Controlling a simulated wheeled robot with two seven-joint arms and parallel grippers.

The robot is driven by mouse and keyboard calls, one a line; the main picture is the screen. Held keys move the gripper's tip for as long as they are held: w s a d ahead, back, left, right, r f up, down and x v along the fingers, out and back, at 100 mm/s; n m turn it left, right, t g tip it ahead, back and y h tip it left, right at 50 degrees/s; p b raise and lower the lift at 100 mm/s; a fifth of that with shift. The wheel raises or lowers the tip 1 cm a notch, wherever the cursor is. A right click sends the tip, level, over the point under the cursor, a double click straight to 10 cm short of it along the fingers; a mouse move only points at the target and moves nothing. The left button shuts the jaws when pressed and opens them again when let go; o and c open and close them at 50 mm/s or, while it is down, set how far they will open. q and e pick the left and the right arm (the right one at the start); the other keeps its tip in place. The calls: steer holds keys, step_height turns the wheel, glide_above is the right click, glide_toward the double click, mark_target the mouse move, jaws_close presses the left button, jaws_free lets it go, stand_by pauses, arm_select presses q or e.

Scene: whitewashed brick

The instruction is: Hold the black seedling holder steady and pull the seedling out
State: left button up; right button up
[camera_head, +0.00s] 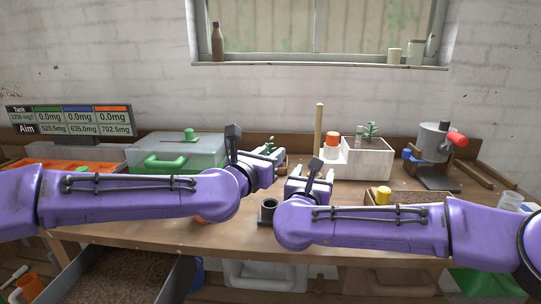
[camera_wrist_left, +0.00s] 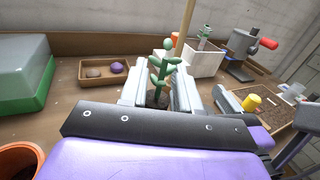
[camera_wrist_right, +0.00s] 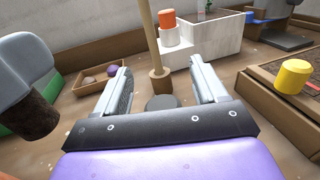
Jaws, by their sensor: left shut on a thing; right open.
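My left gripper (camera_head: 268,160) is shut on the seedling, whose green stem and leaves (camera_wrist_left: 163,70) rise between the fingers in the left wrist view. A dark brown root plug (camera_wrist_right: 32,112) hangs below the left gripper in the right wrist view, clear of the bench. The black seedling holder (camera_head: 268,208) stands on the bench in the head view, with its round opening facing up. My right gripper (camera_wrist_right: 160,85) is open, with no thing between its fingertips. It is to the right of the holder in the head view, not gripping it.
A brown base (camera_wrist_right: 160,85) with an upright wooden stick (camera_head: 319,130) stands ahead of my right gripper, with a dark disc (camera_wrist_right: 160,102) before it. A white planter (camera_head: 368,162), a yellow knob (camera_head: 383,195) and a grey-green box (camera_head: 180,150) stand around. An orange pot (camera_wrist_left: 18,160) is at left.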

mark_target(267, 143)
arm_select(q)
steer(key=shift+r+p, duration=1.65)
steer(key=shift+r, duration=0.15)
arm_select(e)
step_height(267, 143, up, 7)
